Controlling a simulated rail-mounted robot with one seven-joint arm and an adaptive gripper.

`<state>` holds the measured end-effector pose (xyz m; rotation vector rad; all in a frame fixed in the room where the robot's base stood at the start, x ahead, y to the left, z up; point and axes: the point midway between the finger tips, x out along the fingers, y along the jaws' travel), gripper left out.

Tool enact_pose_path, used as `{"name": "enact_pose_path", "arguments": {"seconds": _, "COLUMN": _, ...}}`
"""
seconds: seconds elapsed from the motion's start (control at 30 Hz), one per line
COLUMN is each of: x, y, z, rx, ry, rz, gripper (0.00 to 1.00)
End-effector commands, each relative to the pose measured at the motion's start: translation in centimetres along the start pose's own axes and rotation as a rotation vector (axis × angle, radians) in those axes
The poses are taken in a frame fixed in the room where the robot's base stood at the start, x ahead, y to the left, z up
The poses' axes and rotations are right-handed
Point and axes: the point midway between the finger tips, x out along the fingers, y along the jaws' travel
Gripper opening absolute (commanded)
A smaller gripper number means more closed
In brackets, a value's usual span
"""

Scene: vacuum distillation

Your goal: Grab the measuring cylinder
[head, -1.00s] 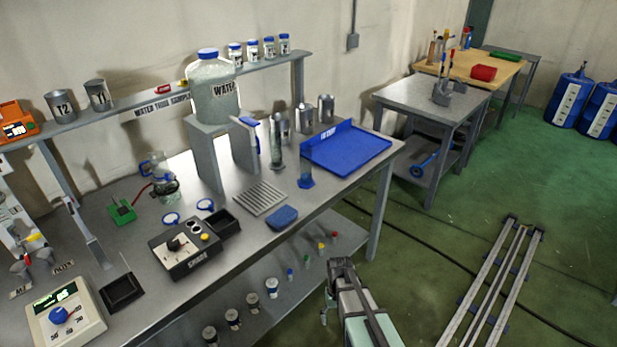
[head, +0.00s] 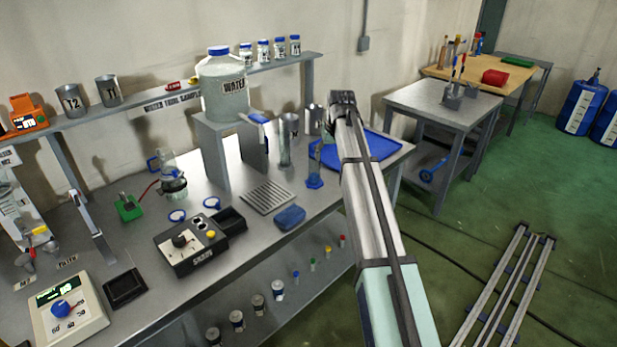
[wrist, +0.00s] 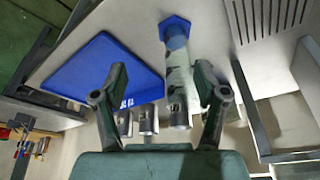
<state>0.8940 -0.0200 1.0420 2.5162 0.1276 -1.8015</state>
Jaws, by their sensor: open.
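The measuring cylinder is a clear tube on a blue hexagonal base. It stands upright on the bench in the head view (head: 314,170), just left of my arm. In the wrist view (wrist: 176,62) its base is near the top edge and its tube runs down the picture between the lines of my two fingers. My gripper (wrist: 162,72) is open, with nothing clamped. The tube appears closer to the right finger, with a gap to the left one. In the head view I cannot make out the fingers clearly behind the arm's end.
A blue tray (wrist: 90,78) lies beside the cylinder. Metal cups (wrist: 146,121) stand behind it. A slotted metal plate (head: 267,196), a blue sponge-like block (head: 290,217) and another tall clear vessel (head: 285,140) are near its left. A water jug (head: 223,90) stands on a raised stand.

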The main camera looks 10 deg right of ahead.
Motion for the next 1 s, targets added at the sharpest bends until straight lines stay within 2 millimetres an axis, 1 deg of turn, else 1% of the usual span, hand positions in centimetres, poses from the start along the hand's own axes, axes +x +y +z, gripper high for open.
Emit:
{"name": "enact_pose_path", "arguments": {"seconds": 0.03, "x": -2.2, "y": -0.3, "z": -2.1, "rx": -0.004, "ry": 0.019, "rz": 0.002, "gripper": 0.72}}
{"name": "enact_pose_path", "arguments": {"seconds": 0.1, "x": -4.7, "y": -0.7, "z": -3.6, "rx": -0.009, "ry": 0.036, "rz": 0.004, "gripper": 0.72}}
{"name": "enact_pose_path", "arguments": {"seconds": 0.2, "x": -7.2, "y": -1.2, "z": -5.0, "rx": -0.013, "ry": 0.054, "rz": 0.006, "gripper": 0.72}}
{"name": "enact_pose_path", "arguments": {"seconds": 0.3, "x": -8.4, "y": -1.4, "z": -5.6, "rx": -0.015, "ry": 0.062, "rz": 0.007, "gripper": 0.72}}
{"name": "enact_pose_path", "arguments": {"seconds": 0.37, "x": -8.4, "y": -1.5, "z": -5.7, "rx": -0.015, "ry": 0.063, "rz": 0.007, "gripper": 0.72}}
{"name": "enact_pose_path", "arguments": {"seconds": 0.47, "x": -7.4, "y": -1.5, "z": -5.7, "rx": -0.015, "ry": 0.063, "rz": 0.007, "gripper": 0.72}}
{"name": "enact_pose_path", "arguments": {"seconds": 0.8, "x": -0.9, "y": -1.4, "z": -6.2, "rx": -0.015, "ry": 0.062, "rz": 0.007, "gripper": 0.72}}
{"name": "enact_pose_path", "arguments": {"seconds": 1.0, "x": 2.2, "y": -1.4, "z": -6.4, "rx": -0.015, "ry": 0.062, "rz": 0.007, "gripper": 0.72}}
